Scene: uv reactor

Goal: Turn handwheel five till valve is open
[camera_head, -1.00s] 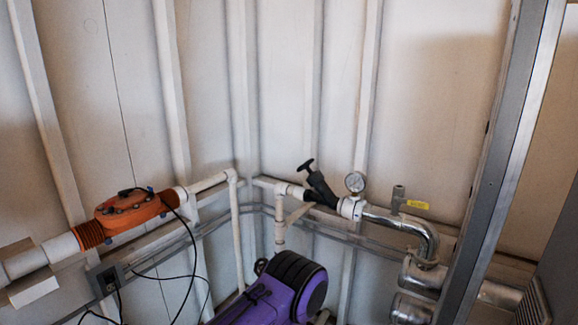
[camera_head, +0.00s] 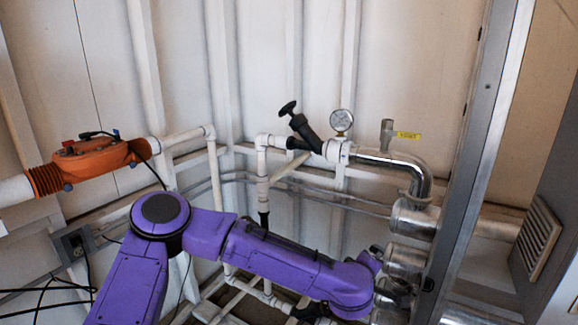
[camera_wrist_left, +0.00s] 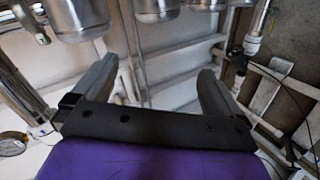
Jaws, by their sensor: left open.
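A black handwheel (camera_head: 288,107) tops a slanted black valve (camera_head: 306,132) on the white pipe at the back wall. I cannot read a number on it. My purple left arm crosses the head view, with its wrist low and right of this valve. The gripper end is mostly hidden among the metal cylinders there. In the left wrist view, my left gripper (camera_wrist_left: 158,68) has its two fingers wide apart with nothing between them. No handwheel shows clearly between the fingers. My right gripper is not in view.
A pressure gauge (camera_head: 341,121) and a yellow tag (camera_head: 408,135) sit by the bent metal pipe (camera_head: 425,180). Metal cylinders (camera_head: 408,262) stand beside my left wrist. A grey post (camera_head: 480,150) rises at right. An orange unit (camera_head: 92,160) hangs at left.

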